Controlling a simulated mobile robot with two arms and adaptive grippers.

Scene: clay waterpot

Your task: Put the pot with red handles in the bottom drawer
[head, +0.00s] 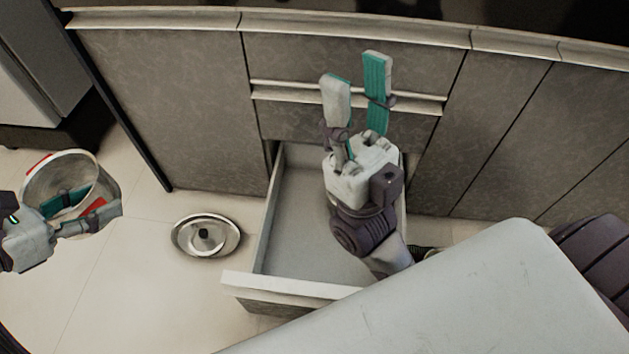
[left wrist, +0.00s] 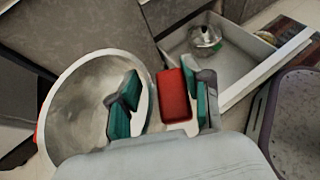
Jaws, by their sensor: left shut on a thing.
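The metal pot (head: 88,165) is at the far left of the head view, its open mouth showing. A red handle (head: 96,208) is on its near side, and a bit of red shows at its far rim. My left gripper (head: 78,212) is shut on the near handle, with one finger inside the pot. The left wrist view shows the red handle (left wrist: 173,96) between the fingers beside the pot (left wrist: 75,105). The bottom drawer (head: 290,215) is pulled out, right of the pot. My right gripper (head: 356,85) is open and empty above it, hiding part of its inside.
A round metal lid (head: 206,236) with a dark knob lies on the floor left of the drawer. Closed cabinet fronts (head: 165,105) line the back.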

